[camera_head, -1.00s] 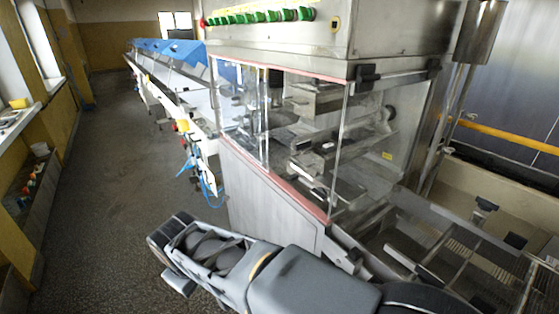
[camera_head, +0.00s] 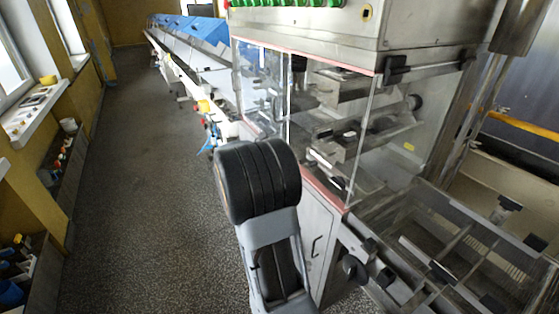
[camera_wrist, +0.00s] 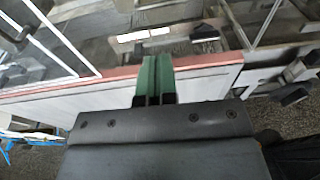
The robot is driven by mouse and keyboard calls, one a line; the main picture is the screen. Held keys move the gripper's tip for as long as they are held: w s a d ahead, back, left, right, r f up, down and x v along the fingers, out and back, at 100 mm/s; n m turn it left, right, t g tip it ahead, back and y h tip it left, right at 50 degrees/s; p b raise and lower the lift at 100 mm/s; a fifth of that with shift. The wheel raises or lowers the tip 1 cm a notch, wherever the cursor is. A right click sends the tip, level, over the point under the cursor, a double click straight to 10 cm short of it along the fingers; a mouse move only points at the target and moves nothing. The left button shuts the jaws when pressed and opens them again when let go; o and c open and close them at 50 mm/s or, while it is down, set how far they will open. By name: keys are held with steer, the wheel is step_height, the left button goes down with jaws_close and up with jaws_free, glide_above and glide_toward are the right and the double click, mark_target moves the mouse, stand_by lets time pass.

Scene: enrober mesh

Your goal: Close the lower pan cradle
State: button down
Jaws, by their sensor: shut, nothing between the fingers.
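The machine (camera_head: 300,190) is a steel cabinet with a clear-windowed upper housing edged in red. An open metal frame (camera_head: 450,245) with crossbars and black knobs stands at its right end in the head view. I cannot tell for certain which part is the lower pan cradle. My gripper shows in the wrist view as two green fingers (camera_wrist: 154,82), shut together and empty. They point at the red lower edge (camera_wrist: 215,72) of the clear housing; I cannot tell whether they touch it. In the head view my arm hides the gripper.
Black knobs (camera_head: 353,268) stick out at the machine's lower right corner. A long conveyor with blue covers (camera_head: 190,32) runs away at the back. The aisle floor (camera_head: 140,170) on the left is clear. A window ledge (camera_head: 38,115) lines the left wall.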

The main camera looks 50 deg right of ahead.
steer(key=r+p+x, duration=0.1)
steer(key=p+x, duration=0.1)
steer(key=x, duration=0.8)
steer(key=shift+r, duration=0.15)
steer(key=shift+w+d, duration=0.1)
